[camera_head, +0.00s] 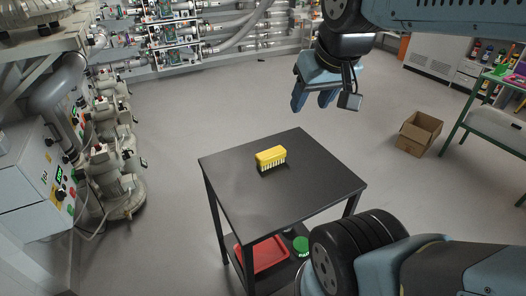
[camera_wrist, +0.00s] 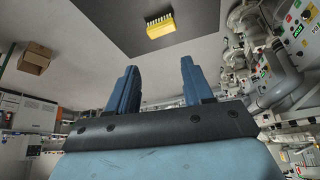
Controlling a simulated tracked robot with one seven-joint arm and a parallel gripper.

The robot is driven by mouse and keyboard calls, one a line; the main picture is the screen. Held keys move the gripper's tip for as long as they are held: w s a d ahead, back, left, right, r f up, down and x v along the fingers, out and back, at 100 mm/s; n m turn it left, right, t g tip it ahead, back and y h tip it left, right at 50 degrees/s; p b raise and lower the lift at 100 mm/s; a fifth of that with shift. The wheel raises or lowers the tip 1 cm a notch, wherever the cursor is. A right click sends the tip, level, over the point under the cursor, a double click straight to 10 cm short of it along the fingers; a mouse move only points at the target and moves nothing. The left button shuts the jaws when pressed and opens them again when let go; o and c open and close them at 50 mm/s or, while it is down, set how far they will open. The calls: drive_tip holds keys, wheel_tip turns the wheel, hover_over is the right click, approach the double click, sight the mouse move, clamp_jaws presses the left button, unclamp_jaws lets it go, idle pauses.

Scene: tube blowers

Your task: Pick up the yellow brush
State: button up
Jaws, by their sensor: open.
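The yellow brush (camera_head: 270,156) lies on the dark tabletop (camera_head: 300,196) of a small table, its pale bristles facing down toward the front. In the wrist view the brush (camera_wrist: 160,26) shows beyond the fingers, on the dark tabletop (camera_wrist: 110,22). My gripper (camera_head: 312,100) hangs in the air above and behind the table, to the right of the brush and apart from it. In the wrist view its two blue fingers (camera_wrist: 160,82) stand apart with nothing between them.
A red tray (camera_head: 262,254) and a green-lidded item (camera_head: 301,244) sit on the table's lower shelf. A cardboard box (camera_head: 418,132) stands on the floor at right. Pumps and pipes (camera_head: 112,165) line the left. The tabletop around the brush is clear.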

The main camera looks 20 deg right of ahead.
drive_tip(key=shift+o, duration=0.7)
drive_tip(key=shift+w, duration=0.2)
drive_tip(key=o, duration=0.3)
drive_tip(key=w+n, duration=0.2)
drive_tip(key=w+f+n+g, duration=0.1)
drive_tip(key=w+n, duration=0.1)
drive_tip(key=w, duration=0.1)
drive_tip(key=shift+d+f, duration=0.2)
drive_tip(key=n+g, duration=0.5)
drive_tip(key=n, duration=1.2)
hover_over(271, 152)
wheel_tip(271, 152, down, 18)
drive_tip(key=f, duration=0.8)
drive_tip(key=shift+a, duration=0.4)
drive_tip(key=shift+d+f, duration=0.2)
drive_tip(key=shift+f, duration=1.15)
drive_tip(key=shift+d+f, duration=0.2)
drive_tip(key=shift+f, duration=1.15)
